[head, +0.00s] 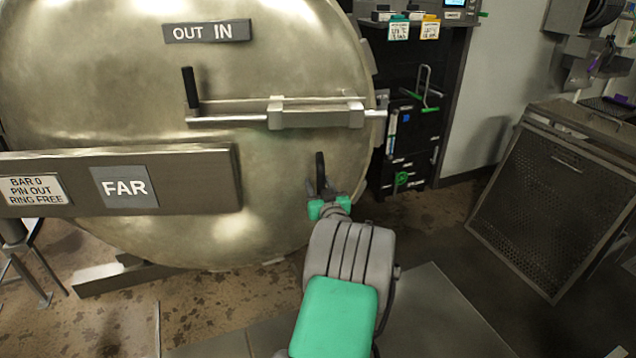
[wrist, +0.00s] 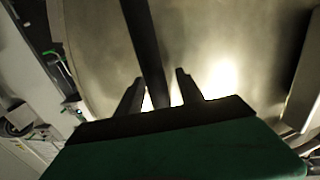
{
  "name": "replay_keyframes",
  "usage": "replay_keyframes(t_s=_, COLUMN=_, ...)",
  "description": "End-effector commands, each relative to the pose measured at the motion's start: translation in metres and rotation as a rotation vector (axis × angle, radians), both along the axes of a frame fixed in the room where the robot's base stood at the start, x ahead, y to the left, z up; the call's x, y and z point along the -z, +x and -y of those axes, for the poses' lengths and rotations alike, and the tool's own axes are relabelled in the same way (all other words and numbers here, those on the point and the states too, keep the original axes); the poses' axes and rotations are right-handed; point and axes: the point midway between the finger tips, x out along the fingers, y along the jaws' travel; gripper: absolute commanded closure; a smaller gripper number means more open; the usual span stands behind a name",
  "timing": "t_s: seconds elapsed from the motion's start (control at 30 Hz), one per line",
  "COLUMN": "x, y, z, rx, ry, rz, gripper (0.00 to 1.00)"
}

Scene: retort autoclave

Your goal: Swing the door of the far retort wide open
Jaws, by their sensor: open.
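The far retort's big round metal door (head: 240,230) fills the left and middle of the head view. A sign reading FAR (head: 125,187) is on a bar in front of it. A bolt (head: 315,113) with a black lever (head: 190,88) lies across the door, its lever below the OUT end of the OUT IN plate (head: 207,31). A dark upright handle (head: 320,168) stands low on the door's right side. My gripper (head: 323,192) is at this handle. In the wrist view the dark bar (wrist: 146,50) runs between the two open fingers (wrist: 157,88); contact cannot be told.
A small plate (head: 35,190) reads BAR 0, PIN OUT, RING FREE. A dark cabinet (head: 410,75) stands right behind the door's edge. A perforated metal crate or cart (head: 550,200) stands at the right. Stained floor (head: 440,215) between them is clear.

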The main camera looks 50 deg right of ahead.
Motion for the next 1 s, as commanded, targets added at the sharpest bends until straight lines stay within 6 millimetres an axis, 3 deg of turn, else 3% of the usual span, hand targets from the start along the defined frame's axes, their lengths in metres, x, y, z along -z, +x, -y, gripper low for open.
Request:
replay_keyframes(t_s=0.3, x=-0.0004, y=0.0070, z=0.0058, rx=0.001, ry=0.000, rz=0.000, gripper=0.56)
replay_keyframes(t_s=0.83, x=-0.0002, y=0.0072, z=0.0051, rx=0.000, ry=0.001, rz=0.001, gripper=0.98)
replay_keyframes(t_s=1.0, x=-0.0002, y=0.0073, z=0.0048, rx=-0.001, ry=0.001, rz=0.001, gripper=1.00)
